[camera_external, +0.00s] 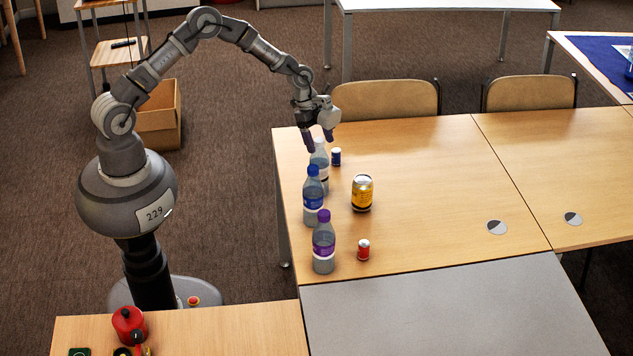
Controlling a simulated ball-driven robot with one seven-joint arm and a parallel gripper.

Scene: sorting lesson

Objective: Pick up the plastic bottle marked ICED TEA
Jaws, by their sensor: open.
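Three plastic bottles stand upright in a row near the left edge of the wooden table (430,170). The nearest bottle (324,247) has a purple cap and purple label. The middle bottle (312,198) has a blue cap and blue label. The farthest bottle (321,160) looks pale-capped and is partly hidden behind the middle one. No label is readable, so I cannot tell which is marked ICED TEA. My gripper (319,140) is open, fingers pointing down, at the top of the farthest bottle in the picture. I cannot tell whether it touches it.
A yellow can (361,194) stands right of the bottles. A red kettle-like object (129,324) is at front left.

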